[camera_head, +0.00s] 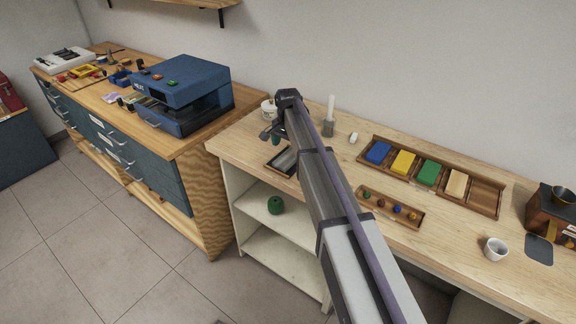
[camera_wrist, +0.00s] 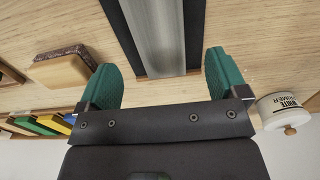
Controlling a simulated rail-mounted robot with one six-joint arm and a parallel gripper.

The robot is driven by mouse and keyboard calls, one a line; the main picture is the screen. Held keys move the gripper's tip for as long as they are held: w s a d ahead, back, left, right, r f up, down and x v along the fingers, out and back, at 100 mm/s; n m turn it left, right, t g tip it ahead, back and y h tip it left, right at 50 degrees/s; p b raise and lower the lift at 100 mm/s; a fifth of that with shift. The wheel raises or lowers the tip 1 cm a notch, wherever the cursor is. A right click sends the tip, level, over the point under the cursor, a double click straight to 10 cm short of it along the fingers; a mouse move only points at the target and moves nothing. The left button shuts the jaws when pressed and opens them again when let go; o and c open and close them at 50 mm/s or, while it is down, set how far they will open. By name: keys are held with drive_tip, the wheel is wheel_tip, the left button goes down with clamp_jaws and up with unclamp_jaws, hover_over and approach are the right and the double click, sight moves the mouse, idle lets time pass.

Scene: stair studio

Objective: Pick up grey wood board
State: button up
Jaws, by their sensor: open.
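The grey board (camera_wrist: 155,35) shows as a long grey strip lying in a dark shallow tray (camera_wrist: 193,30) in the wrist view. In the head view the grey board (camera_head: 285,160) lies on the pale wooden bench, partly hidden by my arm. My gripper (camera_wrist: 160,78) is open, its two green fingers wide apart and nothing between them. The board's near end is in line with the gap between the fingers. In the head view my gripper (camera_head: 273,137) is mostly hidden behind my wrist, just above and behind the board.
A white primer tin (camera_wrist: 284,112) stands close beside one finger. A pale block (camera_wrist: 62,74) lies on the other side. A tray of coloured boards (camera_head: 369,169) and a tray of small balls (camera_head: 371,208) lie to the right. A blue machine (camera_head: 183,92) stands left.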

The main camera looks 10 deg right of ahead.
sight(288, 157)
wheel_tip(288, 157, down, 6)
drive_tip(key=b, duration=0.5)
drive_tip(key=shift+w+d+r, duration=0.1)
drive_tip(key=shift+r, duration=0.45)
drive_tip(key=c, duration=1)
wheel_tip(288, 157, up, 10)
drive_tip(key=p, duration=1)
